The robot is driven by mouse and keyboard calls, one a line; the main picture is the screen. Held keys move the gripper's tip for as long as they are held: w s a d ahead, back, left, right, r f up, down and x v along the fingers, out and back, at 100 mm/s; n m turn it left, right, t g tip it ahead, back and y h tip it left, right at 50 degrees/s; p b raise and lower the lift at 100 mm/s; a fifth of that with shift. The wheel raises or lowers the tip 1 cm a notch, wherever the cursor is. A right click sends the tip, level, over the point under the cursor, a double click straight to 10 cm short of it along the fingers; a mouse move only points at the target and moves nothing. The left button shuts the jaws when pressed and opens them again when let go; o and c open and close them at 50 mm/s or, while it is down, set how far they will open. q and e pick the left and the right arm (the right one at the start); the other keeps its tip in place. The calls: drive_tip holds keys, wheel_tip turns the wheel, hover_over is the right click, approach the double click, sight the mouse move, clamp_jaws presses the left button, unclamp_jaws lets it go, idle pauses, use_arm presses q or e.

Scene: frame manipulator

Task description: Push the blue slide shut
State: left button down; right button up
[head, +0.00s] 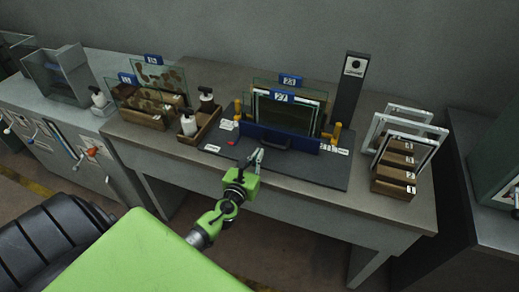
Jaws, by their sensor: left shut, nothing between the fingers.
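The blue slide (307,145) is a long blue bar with a dark handle. It runs across the front of a fixture on a dark base plate (325,177) on the table. Behind it stand dark framed panels (289,112) with blue number tags, between two yellow posts. My left gripper (258,157) is shut and empty. Its fingertips are just in front of the left part of the slide, over the base plate. I cannot tell whether they touch it. My right gripper is not in view.
A wooden rack with white frames (405,150) stands to the right. A tall dark post (350,88) rises behind the fixture. The table's front edge is clear.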

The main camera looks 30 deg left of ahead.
sight(263, 144)
use_arm(q)
drive_tip(key=shift+w+a+r, duration=0.15)
drive_tip(key=shift+w, duration=0.65)
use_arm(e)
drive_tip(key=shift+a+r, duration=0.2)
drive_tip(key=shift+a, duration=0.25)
use_arm(q)
drive_tip(key=x, duration=0.4)
drive_tip(key=shift+w+a+r, duration=0.1)
drive_tip(key=shift+w+r, duration=0.1)
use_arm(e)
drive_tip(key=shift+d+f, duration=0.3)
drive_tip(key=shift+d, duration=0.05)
use_arm(q)
drive_tip(key=shift+s+f, duration=0.1)
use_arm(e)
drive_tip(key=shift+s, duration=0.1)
